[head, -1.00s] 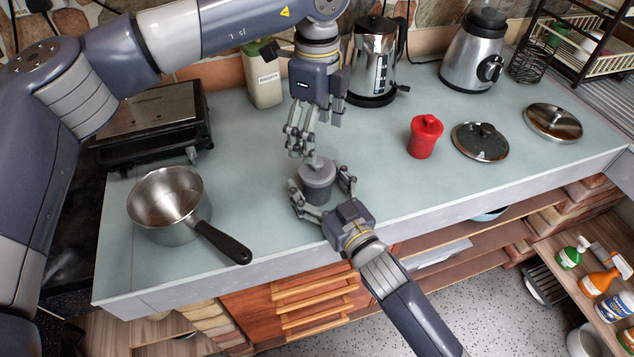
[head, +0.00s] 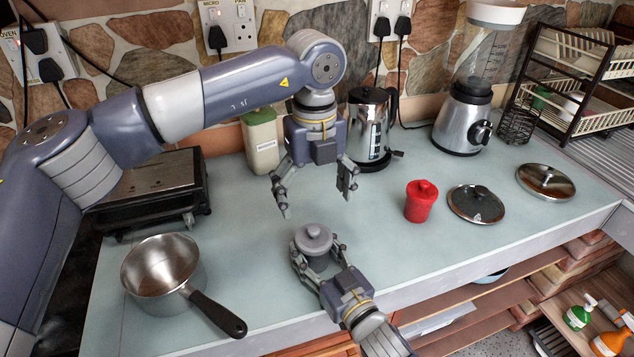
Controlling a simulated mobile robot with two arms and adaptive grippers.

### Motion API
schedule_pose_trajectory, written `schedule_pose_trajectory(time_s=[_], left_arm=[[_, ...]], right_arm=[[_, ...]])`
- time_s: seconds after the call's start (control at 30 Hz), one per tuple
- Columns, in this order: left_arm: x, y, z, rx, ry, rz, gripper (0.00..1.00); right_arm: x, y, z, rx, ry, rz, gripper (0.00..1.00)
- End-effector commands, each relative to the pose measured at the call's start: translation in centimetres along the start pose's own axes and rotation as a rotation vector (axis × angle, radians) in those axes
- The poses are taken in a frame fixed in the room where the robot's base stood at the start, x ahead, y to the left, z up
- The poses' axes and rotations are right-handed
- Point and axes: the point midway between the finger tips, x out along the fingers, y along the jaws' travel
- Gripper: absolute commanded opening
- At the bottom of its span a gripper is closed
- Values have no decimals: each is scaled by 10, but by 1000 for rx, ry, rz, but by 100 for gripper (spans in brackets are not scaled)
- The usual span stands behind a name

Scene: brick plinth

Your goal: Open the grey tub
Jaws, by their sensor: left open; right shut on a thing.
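The grey tub (head: 316,262) stands upright on the worktop near its front edge, with its grey knobbed lid (head: 314,239) on top. My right gripper (head: 318,262) comes from the front and is shut around the tub's body, a finger on each side. My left gripper (head: 316,204) is above and behind the tub, pointing down. Its fingers are spread wide and empty, clear of the lid. The tub's lower front is partly hidden by my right gripper.
A saucepan (head: 160,266) with a black handle stands to the left. A red lidded tub (head: 420,201) and two pan lids (head: 476,204) (head: 545,181) lie to the right. Behind are a kettle (head: 371,125), a canister (head: 261,143), a grill (head: 150,190) and a blender (head: 464,118). Worktop between is clear.

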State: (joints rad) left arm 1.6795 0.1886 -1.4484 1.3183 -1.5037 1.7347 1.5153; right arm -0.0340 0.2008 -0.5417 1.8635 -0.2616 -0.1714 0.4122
Motion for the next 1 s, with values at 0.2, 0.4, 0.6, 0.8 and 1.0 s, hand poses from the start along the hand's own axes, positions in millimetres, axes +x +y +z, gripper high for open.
schedule_pose_trajectory(time_s=[0.2, 0.4, 0.6, 0.8, 1.0], left_arm=[[-7, -2, 0, 372, -1, 0, 85], [-14, -2, 0, 717, -1, 0, 85], [-20, -3, 0, 1061, -1, 0, 85], [-25, -4, 0, 1343, 0, 0, 85], [-28, -4, 0, 1492, 0, 0, 85]], right_arm=[[0, 0, 0, -1, -1, 0, 9], [0, 0, 0, -1, -1, 0, 9], [0, 0, 0, 0, -1, 0, 9], [0, 0, 0, -1, -1, 0, 9], [0, 0, 0, -1, -1, 0, 9]])
